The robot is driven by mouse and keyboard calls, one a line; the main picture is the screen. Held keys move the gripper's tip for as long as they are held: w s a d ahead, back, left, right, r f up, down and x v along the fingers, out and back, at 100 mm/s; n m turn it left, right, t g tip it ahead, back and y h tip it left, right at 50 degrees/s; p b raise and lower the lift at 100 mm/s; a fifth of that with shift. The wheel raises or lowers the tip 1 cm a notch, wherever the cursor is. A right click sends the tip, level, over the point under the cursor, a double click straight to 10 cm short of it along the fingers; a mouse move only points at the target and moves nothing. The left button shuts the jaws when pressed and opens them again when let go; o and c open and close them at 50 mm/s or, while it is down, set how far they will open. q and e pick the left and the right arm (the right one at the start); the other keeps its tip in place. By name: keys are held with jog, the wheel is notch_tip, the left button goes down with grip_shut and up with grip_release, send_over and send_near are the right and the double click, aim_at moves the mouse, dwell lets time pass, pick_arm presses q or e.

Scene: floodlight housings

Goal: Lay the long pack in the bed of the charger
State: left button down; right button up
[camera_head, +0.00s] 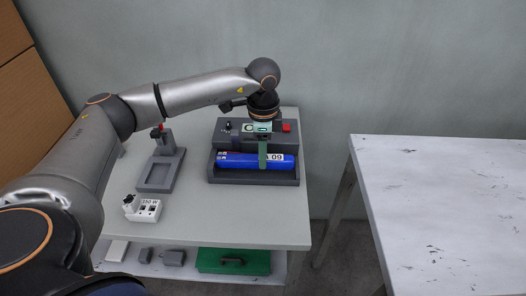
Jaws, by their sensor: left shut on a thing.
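The long pack (232,161) is a blue cylinder with a white label ending in "09". It lies lengthwise left to right at the front of the dark grey charger (292,179), in or just over its bed; I cannot tell whether it touches the bottom. My left gripper (263,160) reaches down from above and is shut on the pack near its middle, its green finger crossing the label. The charger's raised back part has a red button (286,127) at the right. My right gripper is not in view.
On the grey table (220,227) stand a grey holder (159,174) with a red-topped post and a white block (146,209) marked "250 W". A green case (232,261) and small grey blocks lie on the shelf below. A separate white table (450,200) stands at right, bare.

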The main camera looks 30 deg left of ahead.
pick_arm(q)
jog(key=shift+f, duration=0.45)
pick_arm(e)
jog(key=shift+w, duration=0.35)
pick_arm(q)
jog(key=shift+f+b, duration=0.45)
jog(key=shift+b, duration=0.05)
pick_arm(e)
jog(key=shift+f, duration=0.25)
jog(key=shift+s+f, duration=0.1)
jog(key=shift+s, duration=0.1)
pick_arm(q)
jog(key=shift+c, duration=1.8)
grip_release()
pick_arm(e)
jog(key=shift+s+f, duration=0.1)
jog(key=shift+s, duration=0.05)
